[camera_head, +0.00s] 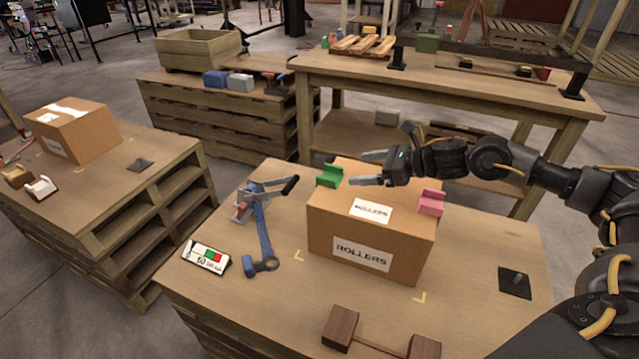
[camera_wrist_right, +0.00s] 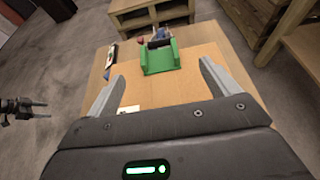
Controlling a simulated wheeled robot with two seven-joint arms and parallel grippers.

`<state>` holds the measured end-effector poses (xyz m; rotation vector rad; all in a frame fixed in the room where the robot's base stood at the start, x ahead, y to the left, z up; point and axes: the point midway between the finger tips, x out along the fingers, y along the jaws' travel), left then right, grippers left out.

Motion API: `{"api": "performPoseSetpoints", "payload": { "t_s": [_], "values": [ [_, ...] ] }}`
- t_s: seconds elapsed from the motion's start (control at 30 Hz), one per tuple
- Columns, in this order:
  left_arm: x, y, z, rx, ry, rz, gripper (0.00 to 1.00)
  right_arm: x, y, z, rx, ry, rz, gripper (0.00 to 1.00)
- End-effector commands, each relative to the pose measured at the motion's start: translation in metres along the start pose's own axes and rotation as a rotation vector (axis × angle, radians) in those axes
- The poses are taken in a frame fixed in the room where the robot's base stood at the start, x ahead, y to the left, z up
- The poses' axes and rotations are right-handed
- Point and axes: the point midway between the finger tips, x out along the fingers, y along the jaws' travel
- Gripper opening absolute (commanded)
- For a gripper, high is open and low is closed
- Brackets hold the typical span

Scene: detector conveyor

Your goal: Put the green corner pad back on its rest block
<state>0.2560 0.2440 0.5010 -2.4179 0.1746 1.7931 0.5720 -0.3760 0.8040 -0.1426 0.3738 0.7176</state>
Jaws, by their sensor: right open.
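The green corner pad (camera_head: 328,176) sits on the far left top edge of the cardboard box (camera_head: 325,222) labelled ROLLERS. It also shows in the right wrist view (camera_wrist_right: 160,60), just beyond the fingertips. My right gripper (camera_head: 362,168) is open over the box top. Its fingers point at the pad, and nothing is between them (camera_wrist_right: 162,75). Two brown wooden blocks, one on the left (camera_head: 341,326) and one on the right (camera_head: 424,348), stand empty at the front. I cannot tell which is the pad's rest block. A dark gripper, apparently my left (camera_wrist_right: 20,108), is small at the wrist view's left edge.
A pink corner pad (camera_head: 431,203) sits on the box's right edge. A blue strap tool with a metal ratchet (camera_head: 263,240) and a white card (camera_head: 206,257) lie left of the box. A black plate (camera_head: 514,284) lies on the right. Bare wood shows between box and front blocks.

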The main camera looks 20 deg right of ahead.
Motion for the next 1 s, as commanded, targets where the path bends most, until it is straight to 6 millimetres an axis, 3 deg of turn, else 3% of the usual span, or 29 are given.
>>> {"api": "performPoseSetpoints", "payload": {
  "t_s": [0.3,0.57,0.83,1.0],
  "values": [
    [0.005,0.0,0.0,0.001,-0.002,0.0,0.69,0.046,0.001,0.001,0.001,-0.001,0.002,0.87],
    [0.006,0.0,0.0,0.001,-0.003,0.001,0.69,0.054,0.001,0.0,0.001,0.0,0.001,0.87],
    [0.011,0.0,0.0,0.0,-0.002,0.001,0.69,0.092,0.003,0.001,0.001,-0.001,0.003,0.87],
    [0.015,0.0,0.002,0.001,-0.011,0.001,0.69,0.103,0.003,0.0,0.001,0.0,0.002,0.87]
  ]
}}
